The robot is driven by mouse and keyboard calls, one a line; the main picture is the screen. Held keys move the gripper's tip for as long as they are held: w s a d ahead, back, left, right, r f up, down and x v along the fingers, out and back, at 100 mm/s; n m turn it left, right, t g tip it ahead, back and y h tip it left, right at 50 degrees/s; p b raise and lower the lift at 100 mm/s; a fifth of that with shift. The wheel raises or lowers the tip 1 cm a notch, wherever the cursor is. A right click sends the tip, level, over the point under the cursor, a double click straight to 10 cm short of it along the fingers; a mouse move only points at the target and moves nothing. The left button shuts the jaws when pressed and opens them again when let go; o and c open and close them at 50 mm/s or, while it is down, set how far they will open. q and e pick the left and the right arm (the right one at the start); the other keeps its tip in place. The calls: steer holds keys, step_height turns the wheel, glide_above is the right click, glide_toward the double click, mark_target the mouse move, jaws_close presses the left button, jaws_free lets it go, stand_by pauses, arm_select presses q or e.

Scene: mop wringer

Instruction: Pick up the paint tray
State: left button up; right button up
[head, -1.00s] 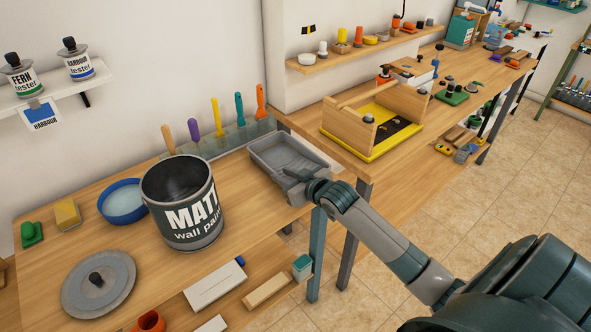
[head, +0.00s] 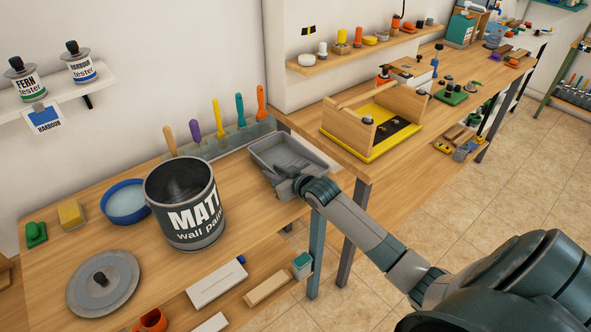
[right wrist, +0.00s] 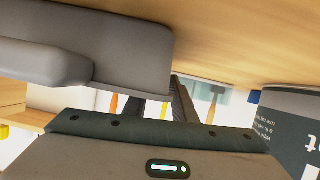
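The paint tray (head: 262,151) is a grey, shallow tray lying on the near workbench, close to its right end. My right gripper (head: 283,181) is at the tray's near edge and covers part of it. In the right wrist view the tray (right wrist: 110,40) fills the upper left, close to the camera, and partly hides the fingers. The right gripper's dark fingers (right wrist: 160,107) show a gap between them, and I see no grip on the tray. Whether they touch it is unclear. My left gripper is not in view.
A large paint can (head: 186,205) stands left of the tray. Several coloured scrapers (head: 218,117) stand upright behind it. A wooden carrier in a yellow tray (head: 345,148) sits on the bench to the right. A round lid (head: 103,287) lies at the front left.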

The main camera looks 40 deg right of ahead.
steer(key=shift+w+f, duration=0.15)
steer(key=shift+w, duration=0.15)
jaws_close()
steer(key=shift+r, duration=0.25)
stand_by(0.5)
steer(key=shift+r+b, duration=0.7)
steer(key=shift+r, duration=1.2)
steer(key=shift+s+r, duration=0.25)
steer(key=shift+s, duration=0.4)
steer(key=r+b+v, duration=0.1)
steer(key=b+v, duration=0.1)
steer(key=v, duration=0.9)
steer(key=shift+d+r, duration=0.15)
steer(key=shift+r, duration=0.4)
